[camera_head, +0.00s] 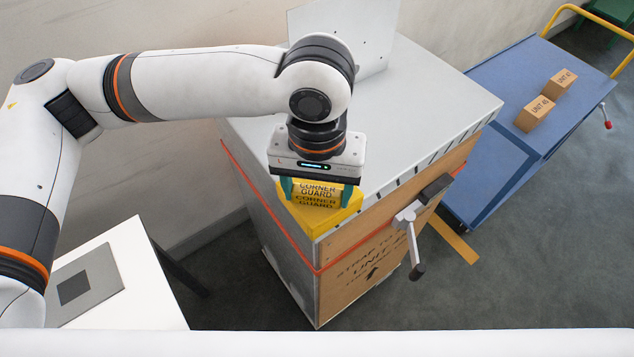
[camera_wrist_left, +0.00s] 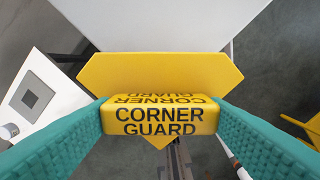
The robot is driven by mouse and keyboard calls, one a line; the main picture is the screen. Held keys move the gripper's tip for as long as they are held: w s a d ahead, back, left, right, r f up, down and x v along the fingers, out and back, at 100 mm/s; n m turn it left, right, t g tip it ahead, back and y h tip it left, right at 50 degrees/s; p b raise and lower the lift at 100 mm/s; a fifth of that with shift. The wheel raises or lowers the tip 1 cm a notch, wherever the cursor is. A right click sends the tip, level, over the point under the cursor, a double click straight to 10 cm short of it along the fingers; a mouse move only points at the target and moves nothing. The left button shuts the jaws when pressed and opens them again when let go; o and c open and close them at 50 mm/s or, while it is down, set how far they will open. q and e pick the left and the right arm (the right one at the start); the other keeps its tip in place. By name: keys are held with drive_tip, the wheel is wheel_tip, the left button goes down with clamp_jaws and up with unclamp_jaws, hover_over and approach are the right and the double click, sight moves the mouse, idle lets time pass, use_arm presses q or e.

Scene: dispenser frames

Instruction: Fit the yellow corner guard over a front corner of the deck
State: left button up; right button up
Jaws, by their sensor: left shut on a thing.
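The yellow corner guard (camera_head: 318,219), labelled CORNER GUARD, is at the near front corner of the grey deck (camera_head: 420,95). My left gripper (camera_head: 316,190) points down from above and is shut on the guard's raised block. In the left wrist view the teal fingers (camera_wrist_left: 160,118) press on both ends of the block, and the guard's wide yellow plate (camera_wrist_left: 160,75) extends towards the deck top (camera_wrist_left: 155,25). The guard hides the deck corner itself. I cannot tell whether the guard rests on the deck or hovers just above it. My right gripper is not in view.
A red strap (camera_head: 268,217) runs around the crate under the deck, with a grey handled buckle (camera_head: 410,222) sticking out in front. An upright plate (camera_head: 350,30) stands at the back. A blue cart (camera_head: 500,75) with two boxes is at right, a white table (camera_head: 140,265) at left.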

sight(317, 205)
use_arm(q)
drive_tip(key=shift+f, duration=0.2)
drive_tip(key=shift+f+b, duration=0.8)
drive_tip(key=shift+f, duration=1.2)
drive_tip(key=o, duration=1)
drive_tip(key=shift+o, duration=0.2)
wheel_tip(317, 205, up, 12)
drive_tip(key=shift+b, duration=1.1)
